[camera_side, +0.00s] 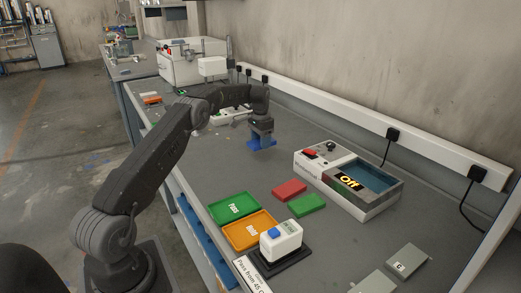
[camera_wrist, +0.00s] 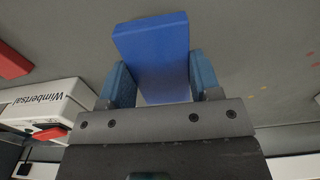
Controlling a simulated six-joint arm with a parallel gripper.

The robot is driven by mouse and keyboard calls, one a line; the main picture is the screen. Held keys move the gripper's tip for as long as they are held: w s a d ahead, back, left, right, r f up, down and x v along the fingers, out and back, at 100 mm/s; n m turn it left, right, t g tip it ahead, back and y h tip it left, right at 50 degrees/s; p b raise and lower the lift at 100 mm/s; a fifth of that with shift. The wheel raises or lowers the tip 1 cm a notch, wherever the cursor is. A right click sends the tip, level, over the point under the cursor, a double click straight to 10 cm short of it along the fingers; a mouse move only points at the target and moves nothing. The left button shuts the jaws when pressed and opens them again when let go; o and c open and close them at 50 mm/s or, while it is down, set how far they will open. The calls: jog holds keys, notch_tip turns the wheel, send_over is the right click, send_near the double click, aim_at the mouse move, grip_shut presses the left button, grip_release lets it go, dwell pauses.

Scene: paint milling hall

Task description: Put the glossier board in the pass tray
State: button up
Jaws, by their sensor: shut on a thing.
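My gripper (camera_side: 261,139) is shut on a blue board (camera_wrist: 155,55), which sits between its two teal fingers in the wrist view. The blue board also shows in the side view (camera_side: 258,146), over the far middle part of the bench; whether it touches the bench is hard to tell. The green pass tray (camera_side: 217,219), marked "Pass", lies at the bench's front edge and looks empty. A red board (camera_side: 290,190) and a green board (camera_side: 307,205) lie flat to the right of it. A small white meter (camera_side: 281,240) with a blue button stands on a black pad.
An orange tray (camera_side: 233,243) adjoins the pass tray. A sign (camera_side: 251,274) reads "Pass from 45 G". A white machine (camera_side: 345,208) with an "Off" label stands right of the boards. Grey blocks (camera_side: 408,260) lie at lower right. The bench between gripper and trays is clear.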

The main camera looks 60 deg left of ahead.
aim_at(261, 155)
jog(key=shift+f, duration=1.95)
jog(key=shift+f, duration=0.15)
jog(key=o, duration=0.9)
